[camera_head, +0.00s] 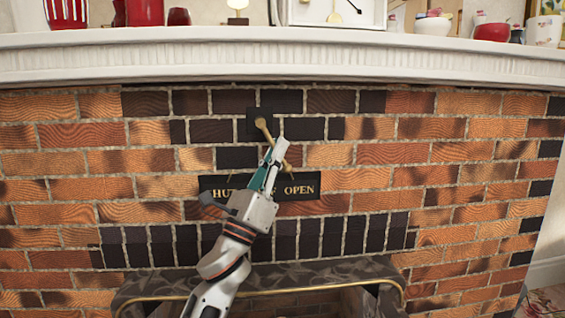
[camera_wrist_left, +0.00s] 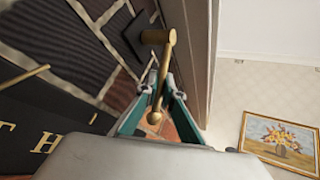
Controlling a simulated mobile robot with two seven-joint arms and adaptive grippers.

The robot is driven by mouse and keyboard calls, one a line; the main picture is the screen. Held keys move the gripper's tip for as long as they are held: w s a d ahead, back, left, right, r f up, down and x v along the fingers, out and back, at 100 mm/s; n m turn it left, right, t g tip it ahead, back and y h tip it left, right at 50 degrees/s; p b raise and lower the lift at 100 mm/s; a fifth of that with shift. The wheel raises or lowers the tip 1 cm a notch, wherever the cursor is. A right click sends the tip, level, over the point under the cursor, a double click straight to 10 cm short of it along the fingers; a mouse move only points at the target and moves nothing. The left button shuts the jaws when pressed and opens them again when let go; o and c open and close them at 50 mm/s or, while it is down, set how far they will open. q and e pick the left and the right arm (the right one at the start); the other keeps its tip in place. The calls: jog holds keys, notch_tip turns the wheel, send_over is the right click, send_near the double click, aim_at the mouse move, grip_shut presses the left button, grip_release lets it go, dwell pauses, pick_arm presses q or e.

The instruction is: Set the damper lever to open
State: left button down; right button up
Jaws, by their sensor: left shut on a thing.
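The brass damper lever (camera_head: 263,125) is mounted on a small black plate (camera_head: 254,113) on the brick wall. It slants down and slightly right from its pivot, partly hidden by my gripper. My left gripper (camera_head: 275,152) is shut on the lever. In the left wrist view the lever (camera_wrist_left: 158,80) runs between the teal fingers (camera_wrist_left: 160,97), its ball end showing near them. Below, a black sign (camera_head: 308,187) reads OPEN at the right; its left word, starting "HU", is partly covered by my gripper. My right gripper is not in view.
A white mantel shelf (camera_head: 180,60) juts out above the lever, carrying red vessels (camera_head: 145,12) and bowls (camera_head: 433,25). The dark fireplace hood (camera_head: 330,270) with a brass edge lies below. The brick wall at either side is clear.

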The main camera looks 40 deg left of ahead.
pick_arm(q)
jog(key=shift+y, duration=0.3)
jog(key=c, duration=2.2)
grip_release()
jog(key=shift+o, duration=0.2)
jog(key=shift+s+f, duration=0.2)
jog(key=shift+f, duration=0.1)
jog(key=v, duration=0.6)
jog(key=shift+s+f, duration=0.2)
jog(key=shift+s, duration=0.1)
